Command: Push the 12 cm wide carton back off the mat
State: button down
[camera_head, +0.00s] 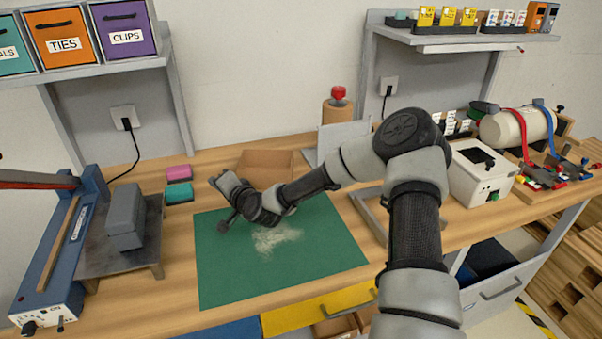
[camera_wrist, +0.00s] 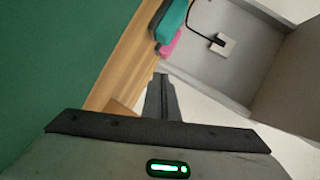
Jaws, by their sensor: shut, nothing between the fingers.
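The brown carton (camera_head: 266,162) stands on the bench at the back of the green mat (camera_head: 315,252) in the head view. My wrist hides its lower front, so I cannot tell whether its base touches the mat's back edge. A brown patch (camera_wrist: 121,107), probably the carton, shows just left of the fingers there. The mat also shows (camera_wrist: 45,60).
A pale powdery patch (camera_head: 273,238) lies mid-mat. Pink (camera_head: 179,173) and teal (camera_head: 179,193) blocks lie left of the carton. A grey panel (camera_head: 340,138) and a red-topped brown container (camera_head: 337,110) stand behind right. The mat's front is clear.

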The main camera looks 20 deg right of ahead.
jog(key=d+r+m+t+h, duration=0.3)
jog(key=d+r+m+t, duration=0.15)
jog(key=d+m, duration=0.2)
jog(key=s+d, duration=0.1)
jog(key=d, duration=1.9)
notch_tip(320, 180, down, 4)
jog(key=shift+s+a+f+b, duration=0.1)
jog(key=shift+f+b, duration=0.15)
jog(key=shift+b, duration=0.15)
jog(key=shift+a, duration=0.5)
jog(key=shift+w+a, duration=0.2)
jog(key=shift+a, duration=1.3)
jog(key=shift+d, duration=0.15)
